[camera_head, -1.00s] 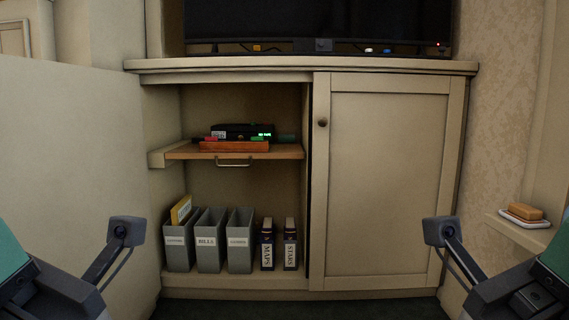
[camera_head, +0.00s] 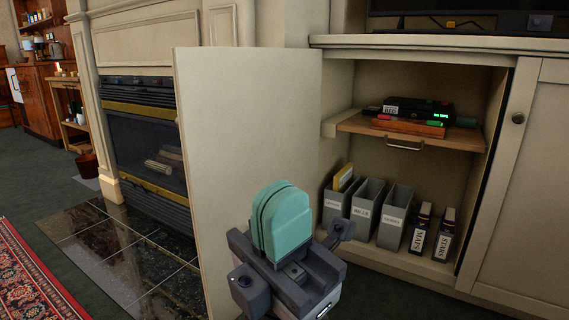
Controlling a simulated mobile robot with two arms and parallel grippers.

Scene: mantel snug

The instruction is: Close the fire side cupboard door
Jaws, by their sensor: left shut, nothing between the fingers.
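The fire side cupboard door (camera_head: 245,145) is a plain cream panel. It stands wide open, swung out from the left side of the cupboard (camera_head: 400,75) toward the fireplace. My left gripper (camera_head: 281,218), with teal fingers, is shut and empty. In the picture it overlaps the lower right part of the open door; I cannot tell if it touches it. The cupboard's right door (camera_head: 530,180), with a dark round knob (camera_head: 518,118), is closed. My right gripper is out of view.
A pull-out shelf (camera_head: 413,133) holds a dark box and other items. Below stand grey files (camera_head: 365,205) and dark books (camera_head: 443,232). Left of the door are the fireplace (camera_head: 145,135), a glossy tiled hearth (camera_head: 120,250) and a red rug (camera_head: 35,275).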

